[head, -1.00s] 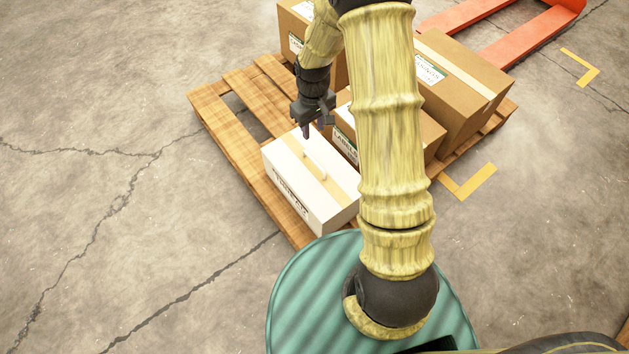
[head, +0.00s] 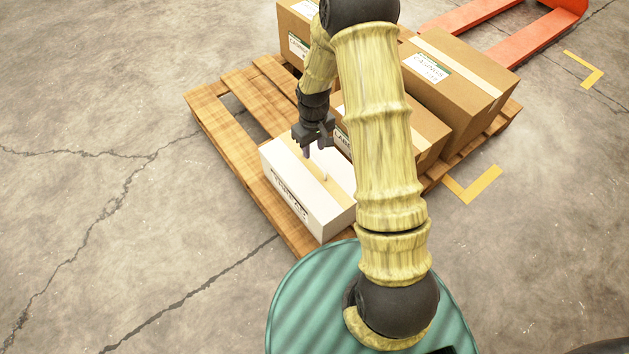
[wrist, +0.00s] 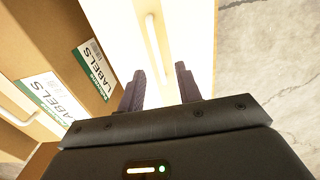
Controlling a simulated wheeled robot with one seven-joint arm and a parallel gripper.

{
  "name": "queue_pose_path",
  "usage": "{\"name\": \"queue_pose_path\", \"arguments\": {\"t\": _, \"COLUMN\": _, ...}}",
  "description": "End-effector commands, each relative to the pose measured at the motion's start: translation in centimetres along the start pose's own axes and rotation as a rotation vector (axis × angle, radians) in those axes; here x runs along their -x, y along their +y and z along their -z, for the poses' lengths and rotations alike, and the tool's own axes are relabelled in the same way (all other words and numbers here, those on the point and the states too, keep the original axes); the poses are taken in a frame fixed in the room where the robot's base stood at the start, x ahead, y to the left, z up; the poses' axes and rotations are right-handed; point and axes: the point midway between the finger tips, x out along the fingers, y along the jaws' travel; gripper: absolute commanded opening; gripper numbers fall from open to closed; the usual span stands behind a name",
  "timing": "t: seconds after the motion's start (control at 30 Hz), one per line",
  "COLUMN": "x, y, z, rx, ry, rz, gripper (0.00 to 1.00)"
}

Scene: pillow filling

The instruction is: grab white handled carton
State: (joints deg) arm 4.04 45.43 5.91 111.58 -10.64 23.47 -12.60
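The white handled carton (head: 299,197) sits on the front corner of the wooden pallet, with a tan tape strip and a thin pale handle on top. Its top also shows in the wrist view (wrist: 188,50), overexposed, with the handle (wrist: 151,42) running lengthwise. My gripper (head: 316,152) points down over the carton's top, near its far end. In the wrist view my gripper (wrist: 160,88) has its two fingers apart with nothing between them. The handle's near end lies ahead of the fingertips. In the head view my arm hides part of the carton's surroundings.
Brown cartons (head: 455,75) stand close beside and behind on the pallet (head: 228,128), one with a green-and-white label (wrist: 92,68) beside the white carton. A red pallet jack (head: 520,45) is at back right. The floor to the left is clear.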

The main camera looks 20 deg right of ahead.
Motion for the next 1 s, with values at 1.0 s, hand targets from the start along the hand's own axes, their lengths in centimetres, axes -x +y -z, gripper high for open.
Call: {"name": "queue_pose_path", "arguments": {"t": 1.0, "x": -5.0, "y": 0.3, "z": 0.1, "rx": 0.0, "ry": 0.0, "rz": 0.001, "gripper": 0.34}}
